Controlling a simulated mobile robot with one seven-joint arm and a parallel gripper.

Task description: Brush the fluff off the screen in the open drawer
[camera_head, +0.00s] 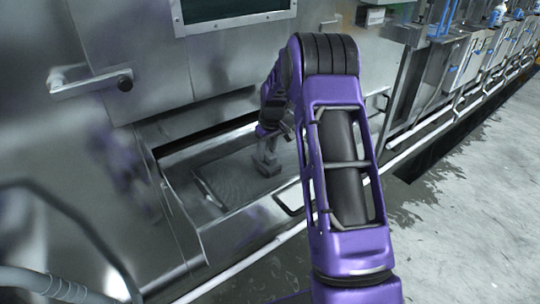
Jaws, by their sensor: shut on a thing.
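The open drawer (244,222) sticks out low from the front of the steel machine. The grey screen (228,178) lies inside it, with a thin bar handle along its left part. My purple arm reaches over the drawer from the right. My gripper (270,146) points down and is shut on a grey brush (266,163) at or just above the screen. Whether the brush touches the screen is hard to tell. No fluff can be made out at this size.
A lever handle (90,84) juts from the machine front at the upper left. A white pipe (232,268) runs low along the machine front. A grey hose (45,285) is at the lower left. The concrete floor (465,215) at the right is clear, with dark wet patches.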

